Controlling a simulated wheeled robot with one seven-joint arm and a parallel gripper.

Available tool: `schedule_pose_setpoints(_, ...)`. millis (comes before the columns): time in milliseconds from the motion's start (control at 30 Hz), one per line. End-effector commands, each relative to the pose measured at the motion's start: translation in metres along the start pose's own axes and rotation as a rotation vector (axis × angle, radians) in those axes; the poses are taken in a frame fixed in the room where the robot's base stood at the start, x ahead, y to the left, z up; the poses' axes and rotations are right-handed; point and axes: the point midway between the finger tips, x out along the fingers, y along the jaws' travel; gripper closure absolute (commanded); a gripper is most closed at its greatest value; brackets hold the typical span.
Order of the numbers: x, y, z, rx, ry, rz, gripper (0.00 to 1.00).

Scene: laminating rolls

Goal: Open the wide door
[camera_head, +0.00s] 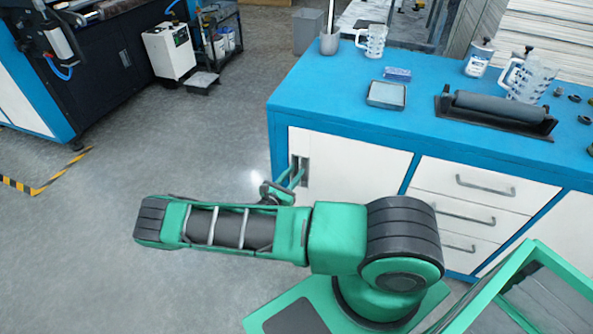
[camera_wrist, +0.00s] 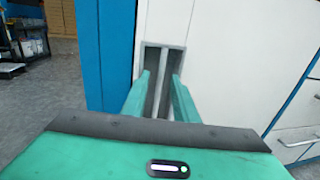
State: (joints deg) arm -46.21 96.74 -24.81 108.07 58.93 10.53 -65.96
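The wide white door (camera_head: 352,165) is at the left of the blue-topped cabinet and looks closed. A grey recessed handle (camera_head: 304,168) with an upright bar is near its left edge. The recess also shows in the wrist view (camera_wrist: 164,62), with the door (camera_wrist: 235,60) to its right. My gripper (camera_head: 294,178) is at the handle. In the wrist view my gripper (camera_wrist: 163,90) has its two green fingers apart, one on each side of the bar, with gaps showing. Whether the fingertips are inside the recess is hard to tell.
Drawers (camera_head: 480,187) with bar handles are right of the door. The blue worktop (camera_head: 330,88) holds mugs, a roller (camera_head: 500,108) and a small tray (camera_head: 386,95). Clear grey floor (camera_head: 180,150) lies to the left. A white machine (camera_head: 169,52) stands at the back left.

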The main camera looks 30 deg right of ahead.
Motion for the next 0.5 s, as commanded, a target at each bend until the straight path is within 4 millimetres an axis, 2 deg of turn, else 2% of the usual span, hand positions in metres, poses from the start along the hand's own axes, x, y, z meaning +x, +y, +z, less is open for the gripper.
schedule_pose_setpoints(200, 0.022, 0.000, 0.000, -0.001, 0.000, -0.001, 0.73)
schedule_pose_setpoints(500, 0.026, 0.000, 0.000, -0.001, 0.000, 0.000, 0.73)
